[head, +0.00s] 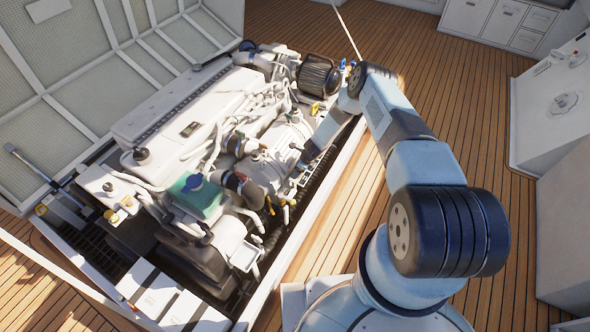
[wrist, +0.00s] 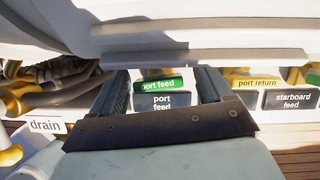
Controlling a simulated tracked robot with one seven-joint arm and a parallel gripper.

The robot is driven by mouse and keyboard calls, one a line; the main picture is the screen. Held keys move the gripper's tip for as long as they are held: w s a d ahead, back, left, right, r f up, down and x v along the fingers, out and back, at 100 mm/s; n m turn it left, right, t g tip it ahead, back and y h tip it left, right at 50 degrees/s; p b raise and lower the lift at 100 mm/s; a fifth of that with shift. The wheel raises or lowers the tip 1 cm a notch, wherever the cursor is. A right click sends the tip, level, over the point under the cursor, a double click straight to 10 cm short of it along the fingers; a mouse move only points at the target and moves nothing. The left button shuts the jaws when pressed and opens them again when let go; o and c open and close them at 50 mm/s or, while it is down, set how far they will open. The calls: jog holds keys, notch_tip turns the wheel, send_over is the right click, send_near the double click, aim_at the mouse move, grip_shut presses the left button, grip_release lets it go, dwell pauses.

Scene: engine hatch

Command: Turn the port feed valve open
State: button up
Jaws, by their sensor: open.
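My gripper (wrist: 165,76) is open, with one dark finger on each side of the green handle in the picture. I cannot tell whether the fingers touch it or how deep it sits between them. The handle's upper part is hidden behind a pale ledge. In the head view my gripper (head: 306,163) reaches down at the engine's right side; the port feed valve cannot be picked out there.
A yellow handle marked "port return" (wrist: 255,82) and a "starboard feed" block (wrist: 293,100) stand close on the right. A "drain" label (wrist: 46,125) is at left. A pale ledge (wrist: 160,35) hangs just above the fingers. The engine (head: 190,125) fills the open hatch.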

jog(key=v, duration=1.3)
jog(key=shift+r, duration=0.3)
jog(key=shift+d, duration=0.15)
jog(key=shift+c, duration=0.4)
